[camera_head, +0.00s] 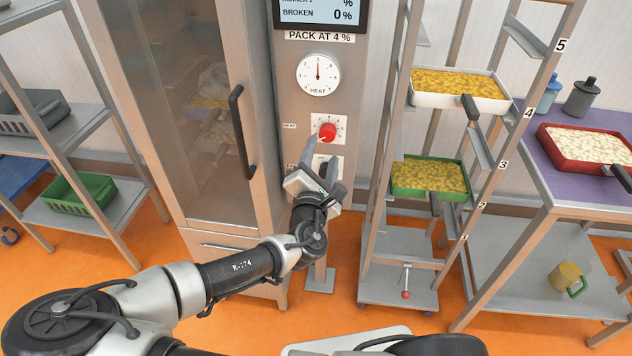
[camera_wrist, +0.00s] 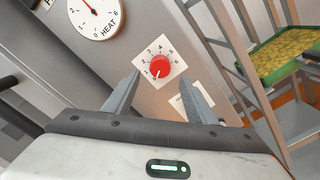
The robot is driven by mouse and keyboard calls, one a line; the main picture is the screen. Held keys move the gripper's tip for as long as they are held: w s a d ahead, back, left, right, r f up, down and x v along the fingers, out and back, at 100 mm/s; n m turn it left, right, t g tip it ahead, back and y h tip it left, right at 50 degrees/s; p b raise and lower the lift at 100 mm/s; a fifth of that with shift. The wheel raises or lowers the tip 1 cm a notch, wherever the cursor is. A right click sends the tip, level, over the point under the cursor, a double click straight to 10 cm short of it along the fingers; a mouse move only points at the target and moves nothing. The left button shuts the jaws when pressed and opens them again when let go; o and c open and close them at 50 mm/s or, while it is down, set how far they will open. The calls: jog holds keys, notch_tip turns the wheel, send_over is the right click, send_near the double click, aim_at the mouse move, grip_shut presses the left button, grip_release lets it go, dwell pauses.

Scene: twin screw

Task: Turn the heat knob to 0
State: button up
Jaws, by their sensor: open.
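The red heat knob (camera_head: 327,131) sits on a white numbered plate on the grey control column. It also shows in the wrist view (camera_wrist: 160,67), where its white mark points to the lower left, near the 0 and 1 end of the scale; the exact number is hard to tell. My gripper (camera_head: 321,156) is open just below the knob in the head view. In the wrist view its two fingers (camera_wrist: 160,82) stand apart, with the knob between and beyond their tips. I see no clear contact. The round HEAT dial (camera_head: 318,75) above has its needle pointing about straight up.
A second plate (camera_head: 328,167) below the knob is partly hidden by my fingers. A glass-doored cabinet with a black handle (camera_head: 242,132) stands left. A rack (camera_head: 395,150) with a white-rimmed tray (camera_head: 460,101) and a green tray (camera_head: 416,195) stands close on the right.

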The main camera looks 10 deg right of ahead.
jog(key=p+v, duration=0.4)
jog(key=v, duration=0.6)
jog(key=shift+s, duration=0.3)
